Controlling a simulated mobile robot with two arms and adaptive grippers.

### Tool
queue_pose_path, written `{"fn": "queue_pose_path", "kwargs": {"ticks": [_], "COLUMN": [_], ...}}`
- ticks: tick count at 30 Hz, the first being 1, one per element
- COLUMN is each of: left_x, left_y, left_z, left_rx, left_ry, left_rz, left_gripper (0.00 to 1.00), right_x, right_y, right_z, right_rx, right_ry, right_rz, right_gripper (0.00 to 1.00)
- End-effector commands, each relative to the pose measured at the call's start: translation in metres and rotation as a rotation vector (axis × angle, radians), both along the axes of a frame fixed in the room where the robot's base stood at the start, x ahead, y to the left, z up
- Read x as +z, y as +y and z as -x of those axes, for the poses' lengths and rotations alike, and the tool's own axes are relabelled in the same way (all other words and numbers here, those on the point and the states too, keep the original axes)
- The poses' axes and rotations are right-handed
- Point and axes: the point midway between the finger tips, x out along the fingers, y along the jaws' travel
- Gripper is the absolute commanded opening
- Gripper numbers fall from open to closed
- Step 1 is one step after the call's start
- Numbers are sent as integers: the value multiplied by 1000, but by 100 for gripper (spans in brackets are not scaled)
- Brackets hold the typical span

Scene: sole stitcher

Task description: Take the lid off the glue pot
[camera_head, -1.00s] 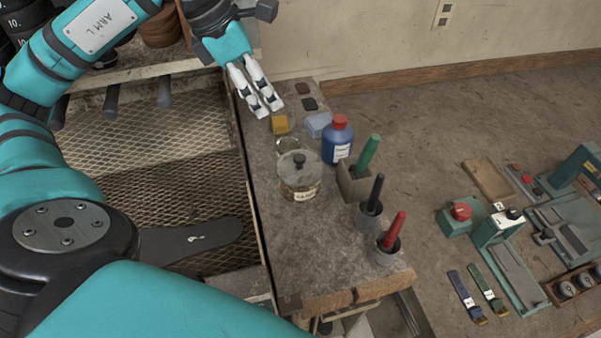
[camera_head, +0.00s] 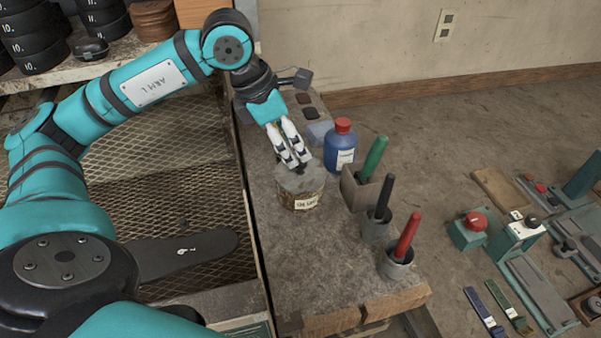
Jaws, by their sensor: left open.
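The glue pot (camera_head: 304,204) stands on the narrow grey bench in the middle of the head view, with a pale label on its front. Its grey lid (camera_head: 300,183) sits on top. My left gripper (camera_head: 297,165) is open and points down at the lid, its fingertips at the lid's far side by the knob. The fingers hide most of the knob, and I cannot tell whether they touch it. My right gripper is not in view.
A blue bottle with a red cap (camera_head: 341,149) stands close behind the pot on the right. Holders with green (camera_head: 375,155), black (camera_head: 384,195) and red (camera_head: 407,236) handled tools line the bench's right edge. The bench front (camera_head: 310,265) is clear.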

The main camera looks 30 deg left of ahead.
Motion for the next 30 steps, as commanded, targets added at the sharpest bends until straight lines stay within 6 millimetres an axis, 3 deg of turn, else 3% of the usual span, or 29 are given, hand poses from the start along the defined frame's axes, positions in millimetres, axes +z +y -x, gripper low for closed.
{"fn": "queue_pose_path", "kwargs": {"ticks": [8, 16, 28, 30], "left_x": [-41, -43, -43, -43], "left_y": [-9, -10, -10, -10], "left_z": [-8, -10, -10, -10], "left_rx": [-2, 0, 0, 0], "left_ry": [2, 1, 1, 1], "left_rz": [1, 0, 0, 0], "left_gripper": [52, 52, 0, 0], "right_x": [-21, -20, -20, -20], "right_y": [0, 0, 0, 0], "right_z": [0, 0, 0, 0], "right_rx": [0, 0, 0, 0], "right_ry": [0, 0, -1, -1], "right_rz": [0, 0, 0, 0], "right_gripper": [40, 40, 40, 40]}}
